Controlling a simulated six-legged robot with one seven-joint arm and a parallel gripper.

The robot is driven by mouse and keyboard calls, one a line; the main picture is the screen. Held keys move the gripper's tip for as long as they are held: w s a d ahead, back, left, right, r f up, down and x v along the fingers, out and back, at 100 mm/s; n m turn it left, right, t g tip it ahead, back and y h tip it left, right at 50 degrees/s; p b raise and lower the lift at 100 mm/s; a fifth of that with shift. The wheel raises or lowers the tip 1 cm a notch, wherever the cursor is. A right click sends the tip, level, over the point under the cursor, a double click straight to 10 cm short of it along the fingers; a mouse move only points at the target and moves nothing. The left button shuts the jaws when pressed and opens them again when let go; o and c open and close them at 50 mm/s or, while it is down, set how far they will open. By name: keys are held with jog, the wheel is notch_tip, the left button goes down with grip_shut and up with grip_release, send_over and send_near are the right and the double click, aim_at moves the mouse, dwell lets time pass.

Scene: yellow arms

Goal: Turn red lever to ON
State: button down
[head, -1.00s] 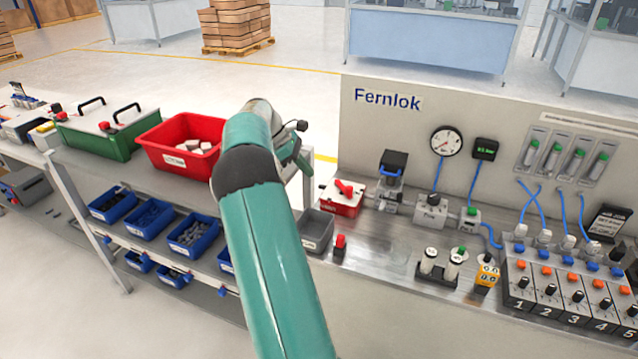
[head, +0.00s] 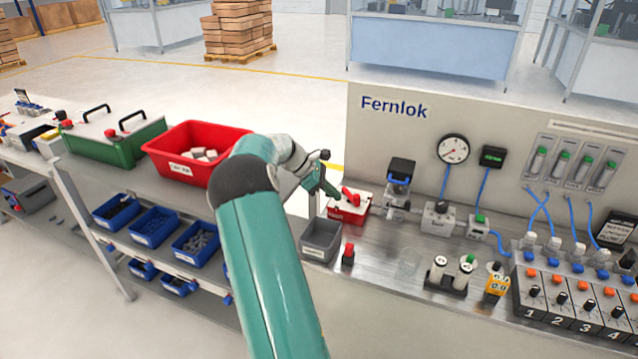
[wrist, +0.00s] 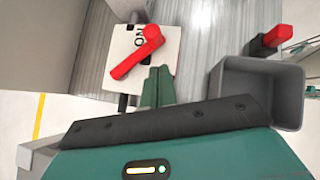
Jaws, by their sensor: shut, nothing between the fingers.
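My gripper (head: 334,193) is at the left side of the box, close to the lever. In the wrist view my gripper (wrist: 158,72) has its green fingers together, their tips just below and right of the lever. Whether they touch it I cannot tell.
A grey open bin (head: 321,240) stands just in front of the box, with a red-topped button (head: 348,254) beside it. A grey valve unit (head: 398,190) stands close on the right. A red crate (head: 160,150) and green case (head: 110,140) are left.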

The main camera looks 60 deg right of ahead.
aim_at(356, 195)
jog(key=shift+s+d+r, duration=0.1)
jog(key=shift+s+d, duration=0.25)
jog(key=shift+s, duration=0.3)
jog(key=shift+s+d+r, duration=0.1)
jog(key=shift+s+d, duration=0.2)
jog(key=shift+s, duration=0.35)
jog(key=shift+s+n, duration=0.15)
jog(key=shift+n, duration=0.25)
jog(key=shift+s+d+n+t+h, duration=0.35)
jog(key=shift+s+n+t+h, duration=0.35)
jog(key=shift+n+h, duration=0.35)
jog(key=shift+s+d+n+t+h, duration=0.35)
jog(key=shift+n+t+h, duration=0.15)
jog(key=shift+n, duration=0.45)
jog(key=n+t, duration=0.1)
jog(key=s+d+n+h, duration=0.1)
jog(key=shift+d+n+t, duration=0.15)
jog(key=shift+n+t, duration=0.25)
jog(key=shift+s+d, duration=0.1)
jog(key=shift+d, duration=0.25)
